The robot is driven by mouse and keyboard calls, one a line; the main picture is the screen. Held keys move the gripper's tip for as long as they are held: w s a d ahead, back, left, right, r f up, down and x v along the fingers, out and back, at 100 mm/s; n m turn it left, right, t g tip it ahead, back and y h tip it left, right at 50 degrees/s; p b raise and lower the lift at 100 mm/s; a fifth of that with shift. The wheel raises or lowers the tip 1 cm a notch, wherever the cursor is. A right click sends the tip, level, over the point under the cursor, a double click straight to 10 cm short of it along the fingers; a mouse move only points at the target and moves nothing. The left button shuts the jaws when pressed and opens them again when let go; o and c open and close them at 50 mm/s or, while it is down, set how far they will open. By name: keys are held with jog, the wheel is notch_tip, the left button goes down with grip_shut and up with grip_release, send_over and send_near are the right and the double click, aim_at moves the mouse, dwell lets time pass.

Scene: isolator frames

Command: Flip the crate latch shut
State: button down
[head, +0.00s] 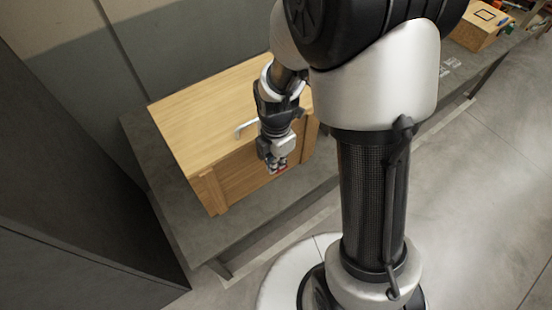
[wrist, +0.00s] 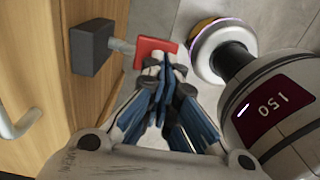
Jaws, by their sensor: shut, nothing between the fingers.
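The wooden crate (head: 205,110) stands on a grey bench, and its wood fills the left of the wrist view (wrist: 28,60). The latch is on the crate's front: a dark block (wrist: 92,47) with a short grey stem and a red tab (wrist: 155,47) pointing away from the wood. My gripper (wrist: 165,68) is shut and empty, with blue finger pads together. Its fingertips are right at the red tab's lower edge; I cannot tell whether they touch. In the head view my gripper (head: 277,165) is in front of the crate and hides most of the latch.
A pale metal handle (head: 245,127) sits near the lid's front edge, also in the wrist view (wrist: 20,122). The grey bench (head: 185,225) shows bare beside the crate. A smaller wooden box (head: 480,30) stands far right. A dark panel (head: 70,170) rises on the left.

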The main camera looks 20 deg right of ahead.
jog(key=f, duration=0.1)
jog(key=s+f+b, duration=0.1)
jog(key=f, duration=0.1)
jog(key=shift+s+d+f, duration=0.25)
jog(key=shift+s+d, duration=0.05)
jog(key=shift+s, duration=0.05)
